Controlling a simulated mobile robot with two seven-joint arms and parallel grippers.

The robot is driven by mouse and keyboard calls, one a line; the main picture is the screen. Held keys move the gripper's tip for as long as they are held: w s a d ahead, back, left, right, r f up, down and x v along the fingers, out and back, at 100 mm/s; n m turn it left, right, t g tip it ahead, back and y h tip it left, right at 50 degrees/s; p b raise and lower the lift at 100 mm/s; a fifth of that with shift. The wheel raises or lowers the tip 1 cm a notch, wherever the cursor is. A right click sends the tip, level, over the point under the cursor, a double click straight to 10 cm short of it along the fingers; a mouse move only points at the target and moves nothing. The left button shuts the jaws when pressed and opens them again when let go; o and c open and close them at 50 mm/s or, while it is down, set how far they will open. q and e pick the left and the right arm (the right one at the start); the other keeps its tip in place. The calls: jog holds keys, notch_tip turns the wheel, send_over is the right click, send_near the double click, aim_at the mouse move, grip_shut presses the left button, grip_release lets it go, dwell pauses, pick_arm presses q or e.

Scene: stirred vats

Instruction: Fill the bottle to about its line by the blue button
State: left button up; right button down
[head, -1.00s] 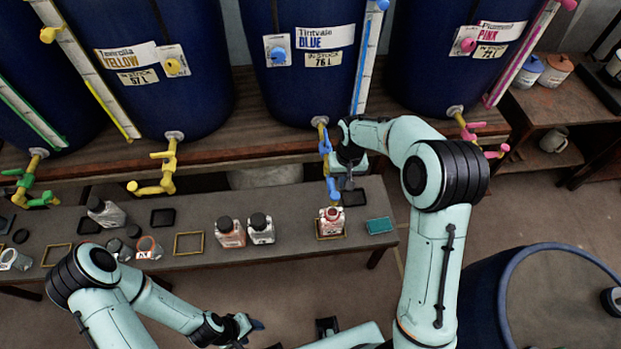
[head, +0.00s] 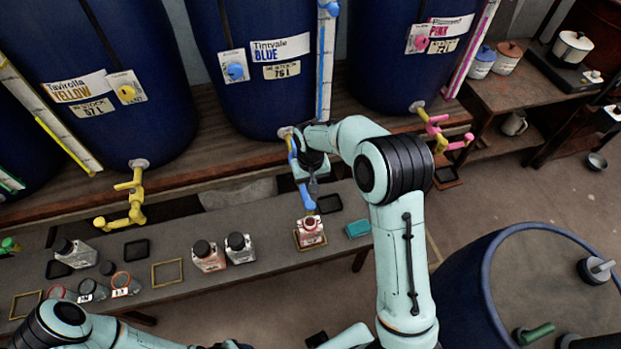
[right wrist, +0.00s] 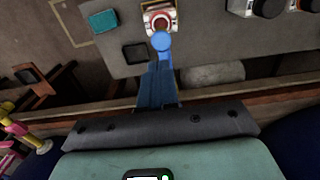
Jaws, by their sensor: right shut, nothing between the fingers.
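The bottle (head: 311,230) stands uncapped in a small square frame on the bench, below the blue tap (head: 293,148). Its reddish neck ring shows in the right wrist view (right wrist: 160,21); its line and fill level are too small to read. The blue button (head: 235,72) is a round knob on a card on the blue vat (head: 240,110). My right gripper (head: 313,187) is shut and empty, beside the tap and above the bottle. In the right wrist view its fingers (right wrist: 157,85) point toward the bottle, close to a round blue part (right wrist: 161,42). My left gripper (head: 232,344) is mostly cut off at the bottom edge.
Yellow (head: 130,200) and pink (head: 436,128) taps flank the blue one. A large blue drum (head: 480,275) stands at lower right.

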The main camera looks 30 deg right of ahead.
aim_at(311, 204)
notch_tip(311, 204, down, 9)
jog(key=shift+r, duration=0.2)
pick_arm(q)
jog(key=shift+w+r, duration=0.1)
